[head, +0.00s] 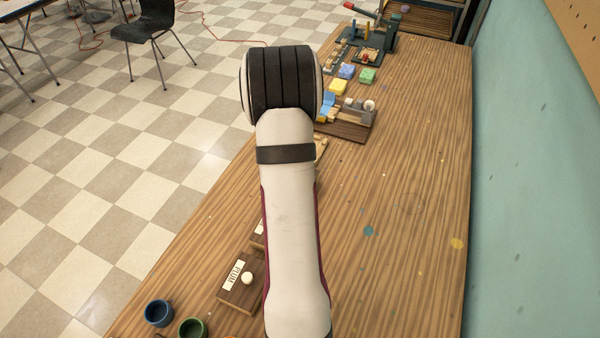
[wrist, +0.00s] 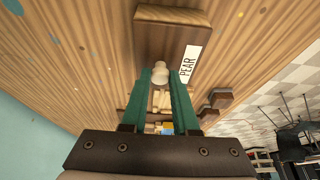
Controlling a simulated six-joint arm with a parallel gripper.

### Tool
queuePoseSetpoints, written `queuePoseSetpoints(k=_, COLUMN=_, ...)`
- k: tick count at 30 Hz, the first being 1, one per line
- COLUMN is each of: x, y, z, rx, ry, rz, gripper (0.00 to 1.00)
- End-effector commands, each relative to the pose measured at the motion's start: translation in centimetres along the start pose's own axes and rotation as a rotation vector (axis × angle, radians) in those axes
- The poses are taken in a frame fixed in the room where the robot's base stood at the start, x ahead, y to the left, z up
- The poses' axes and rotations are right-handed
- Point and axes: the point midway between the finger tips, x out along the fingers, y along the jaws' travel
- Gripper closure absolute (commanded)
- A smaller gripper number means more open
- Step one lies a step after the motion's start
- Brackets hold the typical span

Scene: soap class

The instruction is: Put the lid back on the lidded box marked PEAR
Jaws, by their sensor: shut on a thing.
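A dark brown wooden piece with a white label reading PEAR (wrist: 187,64) is in the upper middle of the wrist view. A round cream knob (wrist: 160,70) stands out from its face. My gripper (wrist: 160,82) has green fingers closed around that knob. I cannot tell from this angle whether the piece is the lid alone or the lid seated on its box. In the head view my arm covers the gripper and the PEAR box.
A box marked PLUM (head: 240,287) with a white knob stands at the front left. A blue cup (head: 158,313) and a green cup (head: 193,328) are near it. A wooden tray (head: 346,129) and colored blocks stand farther back. The table's right side is clear.

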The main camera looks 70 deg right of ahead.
Motion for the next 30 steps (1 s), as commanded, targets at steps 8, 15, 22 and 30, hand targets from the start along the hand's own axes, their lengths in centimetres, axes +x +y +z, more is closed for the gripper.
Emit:
queuePoseSetpoints(k=8, x=0.21, y=-0.01, z=0.08, rx=0.001, ry=0.0, rz=0.0, gripper=1.0)
queuePoseSetpoints(k=15, x=0.38, y=-0.01, z=0.16, rx=0.001, ry=0.0, rz=-0.001, gripper=1.0)
queuePoseSetpoints(k=22, x=0.4, y=-0.01, z=0.16, rx=0.001, ry=0.0, rz=0.0, gripper=0.38)
queuePoseSetpoints(k=30, x=0.4, y=0.0, z=0.17, rx=0.001, ry=0.0, rz=0.0, gripper=0.28)
